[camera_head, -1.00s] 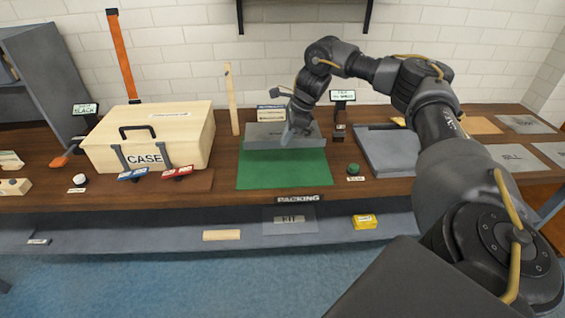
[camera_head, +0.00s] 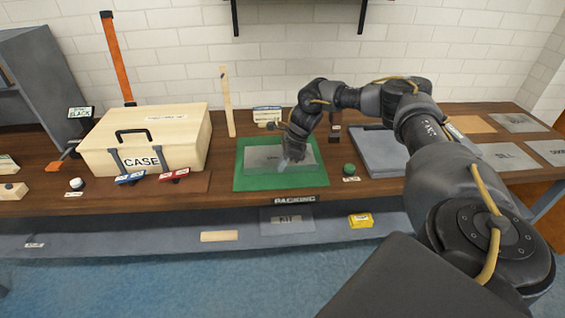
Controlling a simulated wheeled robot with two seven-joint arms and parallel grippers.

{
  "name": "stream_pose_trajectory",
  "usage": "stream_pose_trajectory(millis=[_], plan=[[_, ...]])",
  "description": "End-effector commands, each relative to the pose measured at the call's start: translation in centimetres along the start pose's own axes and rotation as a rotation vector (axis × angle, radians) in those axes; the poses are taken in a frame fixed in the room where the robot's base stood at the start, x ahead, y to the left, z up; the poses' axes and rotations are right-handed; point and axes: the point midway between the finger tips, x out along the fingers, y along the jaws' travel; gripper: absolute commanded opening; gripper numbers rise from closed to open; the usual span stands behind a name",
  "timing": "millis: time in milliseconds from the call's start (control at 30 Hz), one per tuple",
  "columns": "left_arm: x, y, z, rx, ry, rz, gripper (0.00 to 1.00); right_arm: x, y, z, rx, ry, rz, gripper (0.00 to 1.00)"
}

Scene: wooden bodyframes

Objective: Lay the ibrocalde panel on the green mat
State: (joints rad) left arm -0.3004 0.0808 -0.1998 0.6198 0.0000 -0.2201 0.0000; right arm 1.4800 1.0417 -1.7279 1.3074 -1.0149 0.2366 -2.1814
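A thin grey panel (camera_head: 262,156) lies over the green mat (camera_head: 262,182), which shows as a border around it. It looks flat, with small lettering too small to read. My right gripper (camera_head: 288,161) points down at the panel's middle and overlaps it. Its fingers are small and partly hidden by the wrist, so I cannot tell whether they still grip the panel. My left gripper is not in view.
Left of the mat is a wooden case (camera_head: 148,143) with red and blue latches. A grey tray (camera_head: 383,160) and a green round knob (camera_head: 349,169) stand to the right. An upright wooden stick (camera_head: 227,103) is behind. A PACKING label (camera_head: 294,199) is on the front edge.

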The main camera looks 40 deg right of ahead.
Motion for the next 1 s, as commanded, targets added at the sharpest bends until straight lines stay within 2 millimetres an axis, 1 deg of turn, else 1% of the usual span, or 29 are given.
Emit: stream_pose_trajectory(millis=[200,333,500,533,800,933,1000], plan=[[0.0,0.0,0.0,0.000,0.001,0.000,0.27,0.0,-0.1,0.1,-0.001,-0.002,-0.001,0.00],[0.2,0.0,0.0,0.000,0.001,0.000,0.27,0.3,0.0,-0.1,0.000,-0.001,-0.001,0.00],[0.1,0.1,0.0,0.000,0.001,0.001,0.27,0.3,0.0,-0.1,0.000,0.000,0.000,0.23],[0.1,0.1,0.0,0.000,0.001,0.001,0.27,0.3,0.0,-0.1,0.000,0.000,0.000,0.24],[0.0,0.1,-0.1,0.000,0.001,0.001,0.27,0.1,0.0,0.0,-0.001,0.000,0.000,0.24],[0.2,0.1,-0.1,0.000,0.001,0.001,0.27,-0.8,-0.1,0.0,0.000,-0.001,-0.002,0.24],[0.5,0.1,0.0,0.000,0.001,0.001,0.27,-2.0,-0.1,0.0,0.001,-0.003,-0.004,0.24]])
